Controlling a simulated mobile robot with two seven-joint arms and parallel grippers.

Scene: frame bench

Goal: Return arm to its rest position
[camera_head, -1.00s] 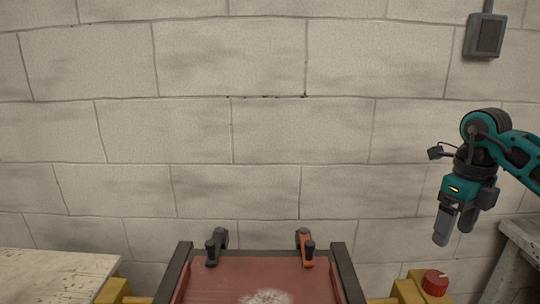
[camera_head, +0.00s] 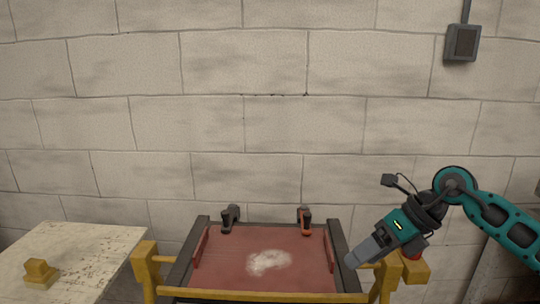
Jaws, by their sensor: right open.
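My right arm comes in from the right edge in teal and black. Its gripper (camera_head: 353,261) points down and to the left, beside the right rail of the red bench. The jaws are seen nearly edge-on, stand open, and no object shows between them. My left gripper is out of view.
The red bench top (camera_head: 215,272) has a pale worn patch and dark side rails. A black clamp (camera_head: 230,218) and an orange clamp (camera_head: 305,220) sit at its back edge. A worn table (camera_head: 95,245) with a yellow block (camera_head: 40,273) stands left. A yellow post (camera_head: 415,270) stands right. A block wall is behind.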

